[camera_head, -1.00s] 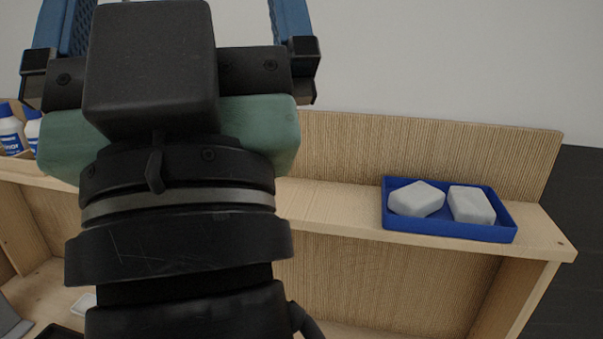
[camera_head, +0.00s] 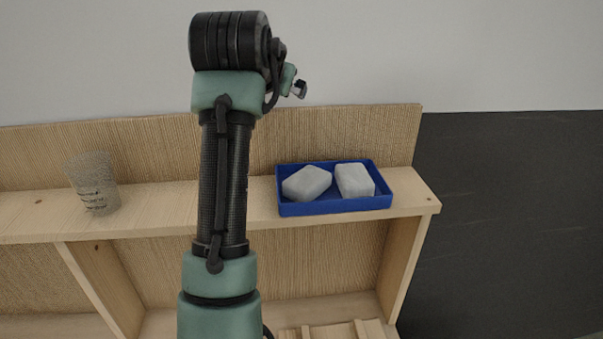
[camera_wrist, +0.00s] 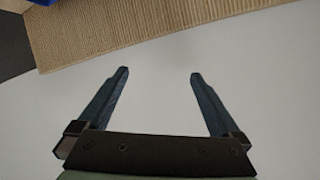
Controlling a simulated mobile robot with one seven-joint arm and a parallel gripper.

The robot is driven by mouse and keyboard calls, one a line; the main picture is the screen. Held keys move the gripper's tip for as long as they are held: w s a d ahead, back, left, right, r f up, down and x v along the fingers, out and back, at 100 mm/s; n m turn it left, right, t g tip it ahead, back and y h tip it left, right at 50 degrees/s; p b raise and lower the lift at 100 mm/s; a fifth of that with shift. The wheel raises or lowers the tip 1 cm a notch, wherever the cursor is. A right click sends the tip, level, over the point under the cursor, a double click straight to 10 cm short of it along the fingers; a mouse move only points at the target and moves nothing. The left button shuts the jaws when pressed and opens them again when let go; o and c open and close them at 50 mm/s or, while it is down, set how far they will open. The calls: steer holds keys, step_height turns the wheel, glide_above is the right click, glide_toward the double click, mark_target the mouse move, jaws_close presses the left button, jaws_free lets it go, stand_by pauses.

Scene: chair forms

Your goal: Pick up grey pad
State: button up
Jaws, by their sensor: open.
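Two light grey pads, one at the left (camera_head: 307,183) and one at the right (camera_head: 354,180), lie side by side in a shallow blue tray (camera_head: 337,206) on top of the wooden shelf. In the wrist view my gripper (camera_wrist: 158,73) is open, with nothing between its two blue fingers and pale wall behind them. In the head view my arm stands upright left of the tray, and the fingers are not visible there. In the wrist view only a sliver of blue, likely the tray (camera_wrist: 42,3), shows at the top left edge; no pad shows there.
The wooden shelf top (camera_head: 150,200) has a ribbed backboard (camera_head: 150,148) behind it. A patterned cup (camera_head: 95,185) stands on it at the left. Open compartments lie below. A dark panel (camera_head: 510,220) is at the right. The shelf top right of the tray is bare.

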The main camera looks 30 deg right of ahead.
step_height(320, 180, down, 3)
steer(key=s+d+m+g+y+p, duration=0.1)
steer(key=d+m+g+y+p, duration=0.1)
steer(key=g, duration=0.3)
steer(key=m+g+y+p, duration=0.1)
steer(key=g+y+p, duration=0.15)
steer(key=g, duration=0.25)
glide_toward(306, 177)
steer(key=p+x, duration=0.1)
steer(key=x, duration=0.1)
steer(key=p+x, duration=0.1)
steer(key=x, duration=0.1)
steer(key=shift+s+d, duration=0.1)
steer(key=shift+s, duration=0.15)
steer(key=p+x, duration=0.4)
steer(key=shift+w, duration=0.15)
steer(key=shift+d+f, duration=0.15)
steer(key=shift+f, duration=0.5)
steer(key=shift+r, duration=0.1)
steer(key=c, duration=1.4)
steer(key=shift+w+r+b, duration=0.1)
steer(key=shift+r+b, duration=0.4)
steer(key=shift+b, duration=0.1)
steer(key=shift+c, duration=0.2)
step_height(306, 177, up, 9)
steer(key=b, duration=0.2)
steer(key=shift+b, duration=0.4)
